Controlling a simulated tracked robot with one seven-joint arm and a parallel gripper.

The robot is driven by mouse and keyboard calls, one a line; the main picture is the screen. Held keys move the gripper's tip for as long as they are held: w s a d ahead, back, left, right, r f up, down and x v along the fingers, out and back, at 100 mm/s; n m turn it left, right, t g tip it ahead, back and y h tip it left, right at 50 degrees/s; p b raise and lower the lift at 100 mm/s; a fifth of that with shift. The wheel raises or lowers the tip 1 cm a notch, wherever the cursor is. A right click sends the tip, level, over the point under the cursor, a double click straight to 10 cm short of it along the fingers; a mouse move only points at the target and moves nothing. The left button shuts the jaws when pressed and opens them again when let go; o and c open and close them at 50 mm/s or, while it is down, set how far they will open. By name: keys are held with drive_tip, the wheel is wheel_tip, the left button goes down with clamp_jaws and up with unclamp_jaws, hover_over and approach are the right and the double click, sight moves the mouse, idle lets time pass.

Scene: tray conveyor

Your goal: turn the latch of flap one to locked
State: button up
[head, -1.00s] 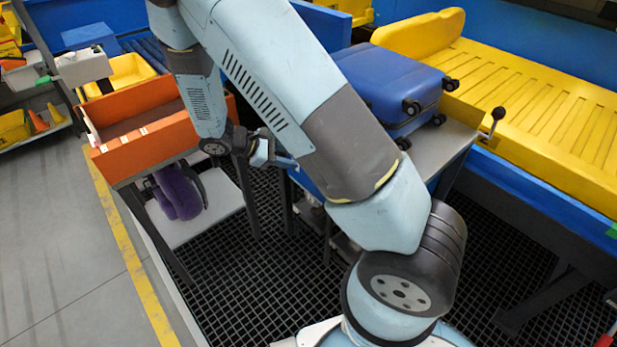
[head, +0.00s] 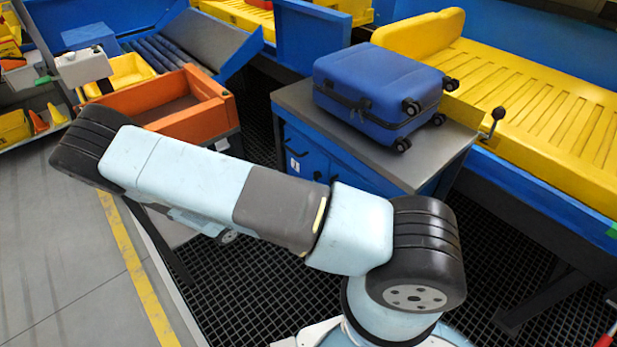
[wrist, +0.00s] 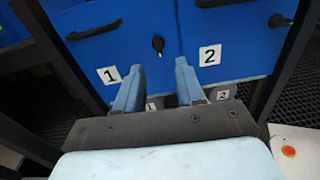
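In the wrist view, flap one (wrist: 107,45) is a blue panel with a white label 1 and a dark bar handle (wrist: 95,29). Its small black latch (wrist: 158,43) sits near its right edge, beside the seam with flap two (wrist: 225,45). The latch's exact angle is too small to tell. My gripper (wrist: 158,80) has its two light-blue fingers spread, with nothing between them; the latch appears beyond the gap, apart from the fingertips. In the head view the blue cabinet front (head: 312,160) is partly hidden by my arm, and my gripper cannot be made out.
A blue suitcase (head: 378,90) lies on the grey cabinet top (head: 292,98). An orange bin (head: 190,122) stands to the left, and a yellow conveyor (head: 550,120) with a black-knobbed lever (head: 495,122) to the right. Dark legs (wrist: 290,60) flank the flaps in the wrist view.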

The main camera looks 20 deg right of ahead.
sight(314, 174)
drive_tip(key=shift+n+t, duration=0.3)
drive_tip(key=x, duration=1.3)
drive_tip(key=shift+w+d+f, duration=0.1)
drive_tip(key=shift+d+f, duration=0.2)
drive_tip(key=shift+f, duration=0.1)
